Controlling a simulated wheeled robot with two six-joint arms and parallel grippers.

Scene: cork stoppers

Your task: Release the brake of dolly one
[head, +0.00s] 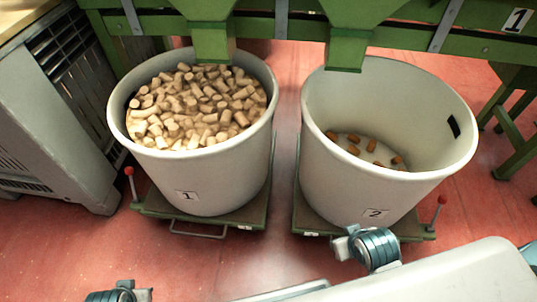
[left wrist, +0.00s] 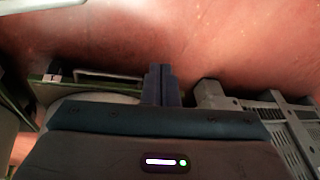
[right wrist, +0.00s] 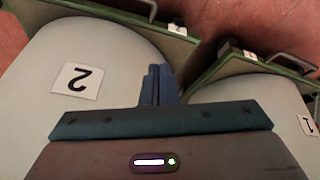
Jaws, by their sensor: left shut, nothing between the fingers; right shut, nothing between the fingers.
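Dolly one (head: 256,216) is a low green platform under the white bin marked 1 (head: 222,185). Its brake lever (head: 132,186), a thin rod with a red knob, stands roughly upright at the dolly's left corner. My left gripper (left wrist: 162,85) is shut and empty. In the left wrist view it lies over the gap between dolly one's edge (left wrist: 60,79) and a grey cabinet; the lever is not visible there. My right gripper (right wrist: 158,85) is shut and empty, seen against the bin marked 2 (right wrist: 110,50). In the head view only arm parts show, at the bottom edge.
Bin 2 (head: 320,110) stands on dolly two (head: 310,220), with its own red-knobbed lever (head: 438,212) at the right. Bin 1 is full of corks (head: 200,105); bin 2 holds several. The grey cabinet (head: 60,140) stands close left of dolly one. The red floor (head: 150,255) in front is clear.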

